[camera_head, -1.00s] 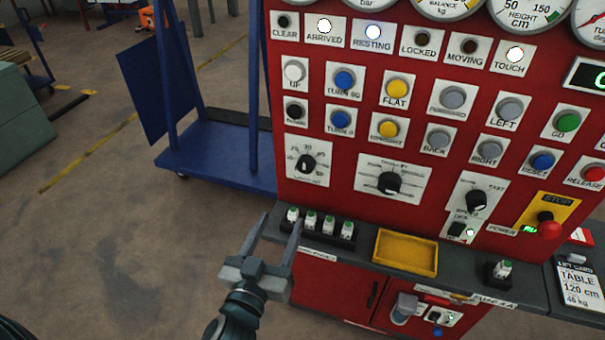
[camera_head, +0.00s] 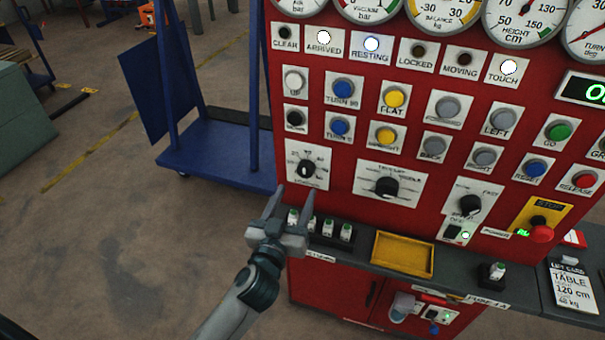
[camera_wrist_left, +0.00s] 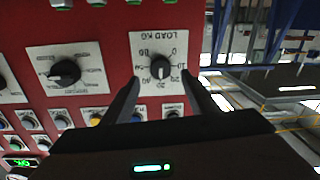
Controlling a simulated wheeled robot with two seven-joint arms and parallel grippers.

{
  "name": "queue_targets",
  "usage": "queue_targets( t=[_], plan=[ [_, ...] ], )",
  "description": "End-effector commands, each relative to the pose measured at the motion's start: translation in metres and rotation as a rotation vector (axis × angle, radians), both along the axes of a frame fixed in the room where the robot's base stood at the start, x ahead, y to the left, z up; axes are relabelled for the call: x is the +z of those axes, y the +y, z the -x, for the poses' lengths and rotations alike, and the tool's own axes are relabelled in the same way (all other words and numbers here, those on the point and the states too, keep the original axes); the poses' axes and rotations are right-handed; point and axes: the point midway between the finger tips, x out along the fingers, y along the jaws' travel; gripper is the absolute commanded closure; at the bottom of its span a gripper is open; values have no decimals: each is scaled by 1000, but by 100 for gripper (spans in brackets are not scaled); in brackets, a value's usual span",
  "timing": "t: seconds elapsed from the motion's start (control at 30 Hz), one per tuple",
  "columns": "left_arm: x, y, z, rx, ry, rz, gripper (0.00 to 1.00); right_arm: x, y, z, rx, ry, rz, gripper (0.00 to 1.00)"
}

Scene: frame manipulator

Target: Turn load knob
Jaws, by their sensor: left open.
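The load knob (camera_head: 305,168) is a small black knob on a white dial plate at the left edge of the red panel. In the left wrist view the load knob (camera_wrist_left: 160,68) sits upside down on its plate marked LOAD KG, between and beyond my fingertips. My left gripper (camera_head: 288,205) is open, just below the knob in the head view. The left gripper's two fingers also show in the left wrist view (camera_wrist_left: 163,88), apart from each other, with nothing held. The fingers look short of the knob, not touching it. My right gripper is not in view.
A larger black knob (camera_head: 387,187) is right of the load knob. Rows of buttons lie above. Below, a grey ledge holds several small white-green items (camera_head: 329,227) and a yellow tray (camera_head: 403,254). A red stop button (camera_head: 541,234) is at right, a blue cart (camera_head: 218,157) at left.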

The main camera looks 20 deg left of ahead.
Motion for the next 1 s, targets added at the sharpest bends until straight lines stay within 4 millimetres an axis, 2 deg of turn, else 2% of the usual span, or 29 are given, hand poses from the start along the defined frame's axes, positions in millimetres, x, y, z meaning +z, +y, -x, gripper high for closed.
queue_targets(
  t=[0.2, 0.4, 0.6, 0.87, 1.0],
  plan=[
    [3, 1, -39, 1, -1, -3, 47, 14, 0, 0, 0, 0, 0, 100],
    [1, 1, -61, 0, 0, -3, 47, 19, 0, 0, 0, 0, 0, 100],
    [0, 1, -69, 0, 0, -2, 47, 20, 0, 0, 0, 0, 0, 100],
    [0, 1, -69, 0, 0, -1, 47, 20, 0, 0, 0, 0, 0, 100],
    [0, 1, -69, 0, 0, -1, 80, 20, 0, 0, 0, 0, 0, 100]
  ],
)
